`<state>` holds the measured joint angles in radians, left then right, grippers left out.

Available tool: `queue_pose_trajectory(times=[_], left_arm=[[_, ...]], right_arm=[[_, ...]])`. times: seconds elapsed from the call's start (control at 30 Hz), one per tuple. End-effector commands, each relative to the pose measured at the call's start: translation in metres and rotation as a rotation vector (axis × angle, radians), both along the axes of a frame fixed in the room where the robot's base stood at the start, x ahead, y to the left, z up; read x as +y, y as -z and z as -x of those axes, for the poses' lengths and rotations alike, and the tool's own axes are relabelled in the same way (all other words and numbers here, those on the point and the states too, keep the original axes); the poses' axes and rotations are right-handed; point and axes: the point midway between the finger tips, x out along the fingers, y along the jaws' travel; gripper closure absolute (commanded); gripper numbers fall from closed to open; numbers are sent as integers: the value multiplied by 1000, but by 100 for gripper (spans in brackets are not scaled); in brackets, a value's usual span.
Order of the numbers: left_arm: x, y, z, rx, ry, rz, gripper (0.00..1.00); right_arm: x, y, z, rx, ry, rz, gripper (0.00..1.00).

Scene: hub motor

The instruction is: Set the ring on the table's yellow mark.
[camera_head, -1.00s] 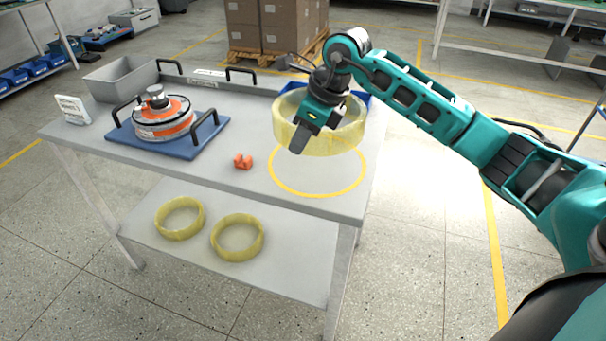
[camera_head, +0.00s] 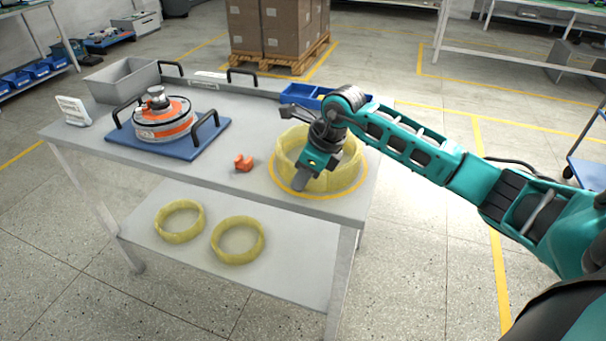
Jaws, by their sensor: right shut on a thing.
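A large translucent yellow ring (camera_head: 292,157) is at the right end of the grey table (camera_head: 218,172), within the outline of the yellow circle mark (camera_head: 300,194). It looks level and at or very near the table top; I cannot tell whether it fully touches. My right gripper (camera_head: 302,183) is shut on the near side of the ring's wall, and its body hides part of the ring. The mark's front edge shows around the ring's base. My left gripper is not in view.
A motor (camera_head: 162,117) sits on a blue plate with black handles. A blue bin (camera_head: 300,94) stands behind the ring. Two smaller yellow rings (camera_head: 180,221) (camera_head: 238,240) lie on the lower shelf.

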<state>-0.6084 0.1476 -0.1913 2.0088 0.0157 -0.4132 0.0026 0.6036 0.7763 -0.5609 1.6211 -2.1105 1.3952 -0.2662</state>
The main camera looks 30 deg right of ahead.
Motion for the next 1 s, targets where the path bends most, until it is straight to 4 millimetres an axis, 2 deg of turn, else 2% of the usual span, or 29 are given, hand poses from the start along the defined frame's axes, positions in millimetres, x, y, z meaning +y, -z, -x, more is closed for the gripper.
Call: queue_pose_trajectory(times=[0.03, 0.3, 0.6, 0.77, 1.0], left_arm=[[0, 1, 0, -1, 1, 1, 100], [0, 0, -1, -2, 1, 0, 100], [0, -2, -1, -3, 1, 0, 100], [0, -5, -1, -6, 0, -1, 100], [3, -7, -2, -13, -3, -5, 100]], right_arm=[[0, 2, 0, 0, 0, 0, 78], [0, 1, 0, 0, 0, 0, 53], [-1, -4, 0, -1, 0, 1, 53], [-8, -25, 7, -3, 2, 4, 53], [-20, -74, 23, -3, 1, 4, 53]])
